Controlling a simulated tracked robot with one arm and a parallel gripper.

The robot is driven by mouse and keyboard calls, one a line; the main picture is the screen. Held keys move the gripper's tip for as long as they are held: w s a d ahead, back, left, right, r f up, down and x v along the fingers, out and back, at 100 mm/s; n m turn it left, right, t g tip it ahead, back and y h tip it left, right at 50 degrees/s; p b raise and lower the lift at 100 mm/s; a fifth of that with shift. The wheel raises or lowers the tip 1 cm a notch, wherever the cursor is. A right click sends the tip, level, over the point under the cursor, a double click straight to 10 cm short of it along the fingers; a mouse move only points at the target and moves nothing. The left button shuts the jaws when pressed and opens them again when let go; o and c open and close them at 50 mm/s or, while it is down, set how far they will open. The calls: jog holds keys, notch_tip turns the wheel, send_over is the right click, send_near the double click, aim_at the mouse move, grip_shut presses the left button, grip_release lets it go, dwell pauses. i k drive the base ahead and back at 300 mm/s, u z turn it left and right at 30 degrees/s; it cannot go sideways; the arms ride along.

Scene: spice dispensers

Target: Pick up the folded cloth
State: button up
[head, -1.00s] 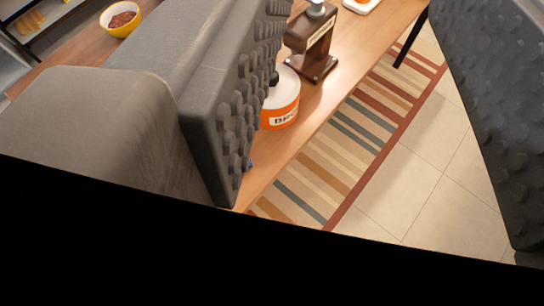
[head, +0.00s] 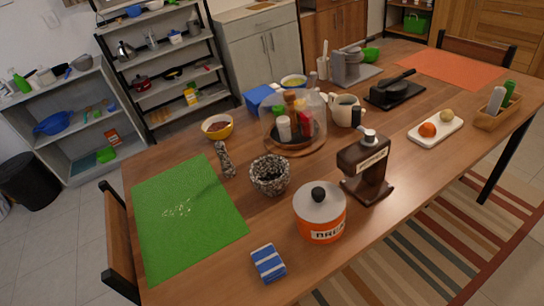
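The folded cloth (head: 268,263) is a small blue and white striped bundle. It lies flat on the wooden table (head: 215,275) near the front edge, right of the green placemat's near corner and left of the orange bread tin (head: 320,215). Nothing covers it. My gripper does not show in the present head view, so its distance from the cloth and its opening cannot be seen.
A green placemat (head: 190,215) lies left of the cloth, with a chair (head: 118,240) beyond it. A stone mortar (head: 270,176), a brown grinder (head: 366,168) and a lidded spice tray (head: 293,125) stand farther back. Bare tabletop surrounds the cloth.

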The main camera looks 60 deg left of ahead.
aim_at(270, 266)
jog(key=u, duration=0.05)
jog(key=k, duration=1.75)
jog(key=u, duration=0.65)
jog(key=i, duration=1)
jog(key=z, duration=0.1)
